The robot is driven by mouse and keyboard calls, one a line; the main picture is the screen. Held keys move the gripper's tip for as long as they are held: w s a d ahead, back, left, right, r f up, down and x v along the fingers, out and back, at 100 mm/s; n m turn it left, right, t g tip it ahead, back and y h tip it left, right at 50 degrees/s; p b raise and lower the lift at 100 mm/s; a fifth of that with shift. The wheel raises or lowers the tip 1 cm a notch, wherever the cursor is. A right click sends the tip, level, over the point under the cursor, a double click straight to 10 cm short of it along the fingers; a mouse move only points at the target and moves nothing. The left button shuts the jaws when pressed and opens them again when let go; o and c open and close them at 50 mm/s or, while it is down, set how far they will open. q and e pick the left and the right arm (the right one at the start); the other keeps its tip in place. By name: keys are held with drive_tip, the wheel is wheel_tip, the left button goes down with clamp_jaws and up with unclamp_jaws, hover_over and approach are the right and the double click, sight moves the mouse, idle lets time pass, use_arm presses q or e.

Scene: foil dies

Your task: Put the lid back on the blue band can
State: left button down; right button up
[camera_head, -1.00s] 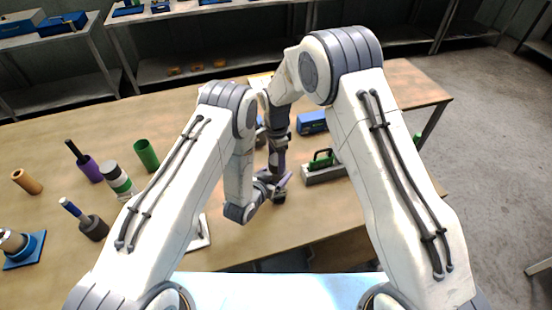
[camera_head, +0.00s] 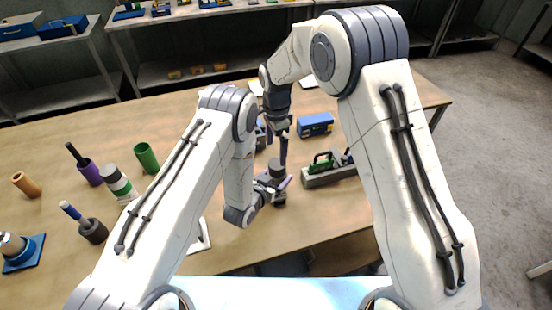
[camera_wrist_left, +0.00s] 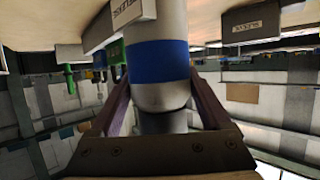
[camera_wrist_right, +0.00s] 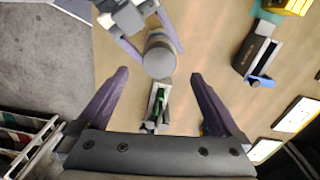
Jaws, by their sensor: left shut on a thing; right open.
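The silver can with a blue band (camera_wrist_left: 158,62) stands between the fingers of my left gripper (camera_head: 277,190), which is shut on it. The left wrist view is upside down, and there a dark grey lid (camera_wrist_left: 165,122) shows at the can's upper end. In the head view the lid's dark grey top (camera_head: 277,167) shows above the left fingers; the band is hidden. From above, the right wrist view shows a round grey top (camera_wrist_right: 160,58); I cannot tell how tightly the lid sits. My right gripper (camera_wrist_right: 158,76) is open and empty above the can.
A grey tray with green pieces (camera_head: 330,176) and a blue box (camera_head: 315,124) are right of the can. A green cup (camera_head: 146,157), a green-banded can (camera_head: 117,178) and several tool holders stand at left. The table's front right is clear.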

drive_tip(key=shift+r, duration=2.2)
use_arm(q)
unclamp_jaws()
drive_tip(key=shift+s+a+r+b, duration=0.1)
drive_tip(key=shift+s+a+b, duration=0.2)
drive_tip(key=shift+s, duration=0.15)
use_arm(e)
wheel_tip(320, 180, down, 4)
drive_tip(key=b, duration=0.3)
drive_tip(key=shift+r, duration=0.15)
use_arm(q)
drive_tip(key=v, duration=0.9)
drive_tip(key=shift+s+a+r, duration=0.1)
drive_tip(key=shift+s, duration=0.05)
